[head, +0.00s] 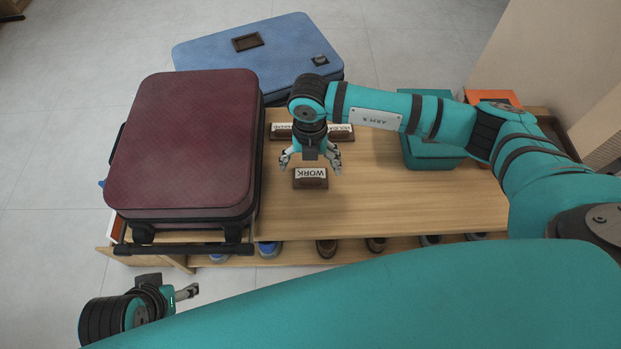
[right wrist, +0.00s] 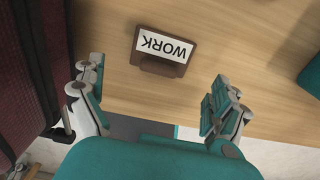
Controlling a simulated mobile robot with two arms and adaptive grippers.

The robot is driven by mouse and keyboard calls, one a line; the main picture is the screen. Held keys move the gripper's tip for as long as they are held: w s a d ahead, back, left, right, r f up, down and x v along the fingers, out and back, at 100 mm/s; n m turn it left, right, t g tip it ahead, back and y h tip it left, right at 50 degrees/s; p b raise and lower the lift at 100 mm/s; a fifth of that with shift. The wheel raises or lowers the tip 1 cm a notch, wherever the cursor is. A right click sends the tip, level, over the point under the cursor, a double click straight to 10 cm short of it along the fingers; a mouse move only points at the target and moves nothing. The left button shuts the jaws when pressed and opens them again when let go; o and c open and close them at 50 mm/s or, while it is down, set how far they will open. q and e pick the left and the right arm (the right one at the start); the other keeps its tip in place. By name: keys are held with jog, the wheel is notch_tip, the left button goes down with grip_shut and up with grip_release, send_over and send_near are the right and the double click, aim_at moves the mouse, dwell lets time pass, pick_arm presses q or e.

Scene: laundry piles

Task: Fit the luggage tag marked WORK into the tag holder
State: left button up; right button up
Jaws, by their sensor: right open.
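The luggage tag marked WORK (head: 310,172) is a white plate on a brown block on the wooden bench, its lettering upside down. In the right wrist view the WORK tag (right wrist: 163,47) lies ahead, between the lines of the fingers. My right gripper (head: 311,166) is open and empty above it; its spread fingers also show in the right wrist view (right wrist: 157,80). A dark brown rectangular frame (head: 248,42) on the blue suitcase looks like the tag holder. My left gripper (head: 178,290) is low at the left, away from the bench; its jaw opening is unclear.
Two other tags (head: 341,132) (head: 282,130) stand behind, partly hidden by my right arm. A maroon suitcase (head: 187,145) fills the bench's left end. The blue suitcase (head: 285,50) lies beyond the bench. A teal box (head: 432,157) stands right. Shoes (head: 326,248) sit below. The bench's front right is clear.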

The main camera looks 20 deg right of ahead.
aim_at(311, 177)
jog(key=shift+f, duration=0.35)
pick_arm(q)
jog(key=w+r+t, duration=0.1)
jog(key=w, duration=0.1)
jog(key=w+d+t+b, duration=0.1)
jog(key=w, duration=0.2)
jog(key=w+d+r+t+h, duration=0.1)
jog(key=w+t, duration=0.1)
jog(key=shift+w+d+r, duration=0.15)
jog(key=shift+d+r, duration=0.05)
jog(key=shift+r, duration=0.1)
pick_arm(e)
jog(key=f, duration=0.4)
jog(key=shift+s+f, duration=0.2)
jog(key=shift+f, duration=0.05)
jog(key=shift+c, duration=0.4)
jog(key=shift+s, duration=0.15)
jog(key=c, duration=1.5)
